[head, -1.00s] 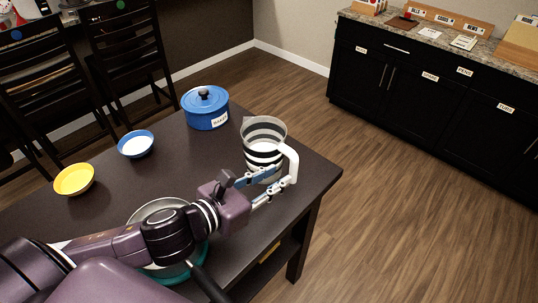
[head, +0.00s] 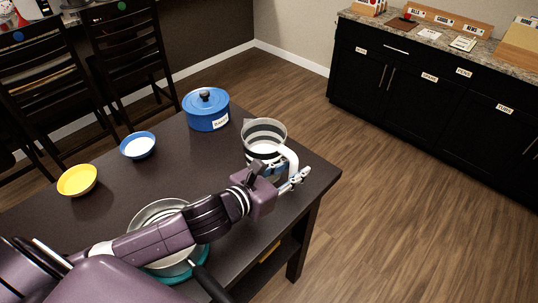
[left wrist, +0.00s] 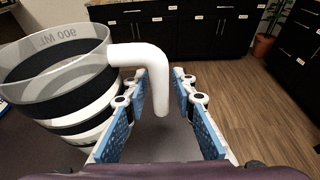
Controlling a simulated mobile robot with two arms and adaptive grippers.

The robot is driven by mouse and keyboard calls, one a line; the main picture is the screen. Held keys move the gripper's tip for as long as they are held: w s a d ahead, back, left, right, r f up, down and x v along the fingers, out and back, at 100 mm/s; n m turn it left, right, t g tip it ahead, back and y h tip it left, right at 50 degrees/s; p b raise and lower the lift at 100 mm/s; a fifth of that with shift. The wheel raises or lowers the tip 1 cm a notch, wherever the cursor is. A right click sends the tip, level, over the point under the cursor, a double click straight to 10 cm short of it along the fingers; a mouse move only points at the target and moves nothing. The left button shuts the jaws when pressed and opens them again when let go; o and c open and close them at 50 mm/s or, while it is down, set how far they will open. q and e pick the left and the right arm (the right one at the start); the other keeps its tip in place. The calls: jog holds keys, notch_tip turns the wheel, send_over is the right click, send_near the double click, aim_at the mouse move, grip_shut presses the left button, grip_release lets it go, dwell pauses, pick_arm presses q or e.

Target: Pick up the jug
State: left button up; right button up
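The jug (head: 262,134) is a clear beaker with black and white stripes and a white handle. It stands upright on the dark table near its right end. In the left wrist view the jug (left wrist: 62,85) fills the left side, and its handle (left wrist: 161,85) hangs between the two blue-padded fingers. My left gripper (left wrist: 160,108) is open around the handle, with a gap showing on each side. In the head view my left gripper (head: 290,181) is at the jug's front right side, partly hiding its lower part. My right gripper is not in view.
A blue lidded pot (head: 206,112) stands behind the jug. A blue bowl (head: 138,146) and a yellow bowl (head: 77,180) stand to the left. A pan (head: 146,215) sits under my left arm on the dark table (head: 105,207). The table's right edge is close to the jug.

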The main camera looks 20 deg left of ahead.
pick_arm(q)
grip_shut()
jog(key=shift+r, duration=0.15)
dwell(0.4)
jog(key=shift+r, duration=0.15)
